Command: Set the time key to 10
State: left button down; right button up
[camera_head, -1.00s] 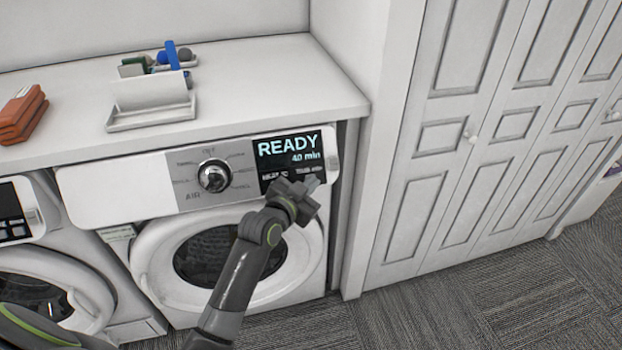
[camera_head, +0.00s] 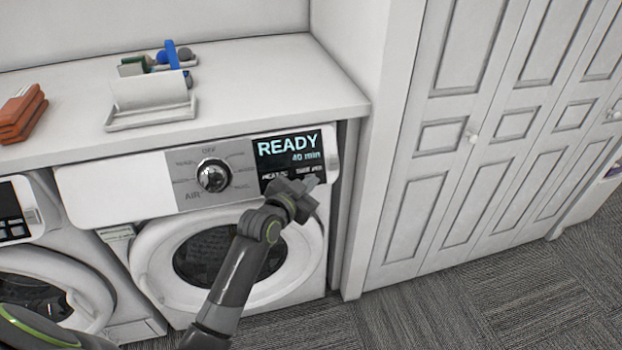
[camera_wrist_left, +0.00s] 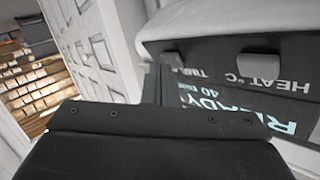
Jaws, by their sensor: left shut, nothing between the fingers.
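The dryer's dark display (camera_head: 290,150) reads "READY" and "40 min", with a heat label and a time label below. In the left wrist view the display is upside down, and the time key (camera_wrist_left: 172,61) is a small grey block beside the "TIME" label. The heat key (camera_wrist_left: 257,55) sits to its right. My left gripper (camera_head: 313,183) is shut and empty, just in front of the display's lower right part, hiding the time key in the head view. In the wrist view its fingers (camera_wrist_left: 157,84) are close to the time key; I cannot tell whether they touch it.
A round knob (camera_head: 213,176) is left of the display. The dryer door (camera_head: 160,262) is below, behind my arm. A white counter (camera_head: 265,85) with a tray (camera_head: 150,118) and orange cloths (camera_head: 22,116) is above. White folding doors (camera_head: 430,200) stand right.

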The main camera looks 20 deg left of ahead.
pick_arm(q)
jog(key=shift+w, duration=0.1)
dwell(0.5)
jog(key=shift+s+d+r+p, duration=0.15)
jog(key=shift+s+d+p, duration=0.05)
jog(key=shift+s+p, duration=0.15)
jog(key=shift+s+d+r+p, duration=0.15)
jog(key=shift+s+p, duration=0.05)
jog(key=shift+s, duration=0.1)
jog(key=shift+s+d+r+p, duration=0.4)
jog(key=shift+s+p, duration=0.1)
jog(key=shift+s, duration=0.1)
jog(key=shift+s+d+r+p, duration=0.35)
jog(key=shift+s+d+p, duration=0.15)
jog(key=shift+s, duration=0.1)
jog(key=shift+s+d+r+p, duration=0.35)
jog(key=shift+s+p, duration=0.15)
jog(key=shift+s, duration=0.1)
dwell(1.7)
